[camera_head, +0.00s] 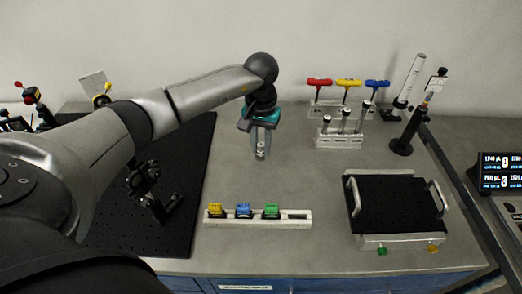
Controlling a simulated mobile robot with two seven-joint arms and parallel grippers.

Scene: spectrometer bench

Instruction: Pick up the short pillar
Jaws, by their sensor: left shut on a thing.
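My left gripper (261,146) hangs pointing down above the middle of the bench, left of the pillar rack. It is shut on a small metallic piece, the short pillar (260,154), whose lower end shows below the fingertips. The rest of the pillar is hidden between the fingers. The pale pillar rack (340,142) stands at the back of the bench with upright metal posts of rising height from left to right. My right gripper is not in view.
A rail (295,222) with yellow, blue and green blocks lies at the front. A black-topped box with handles (397,205) stands at right. Red, yellow and blue T-handled tools stand behind the rack. A black perforated board (190,215) lies left. The bench centre is clear.

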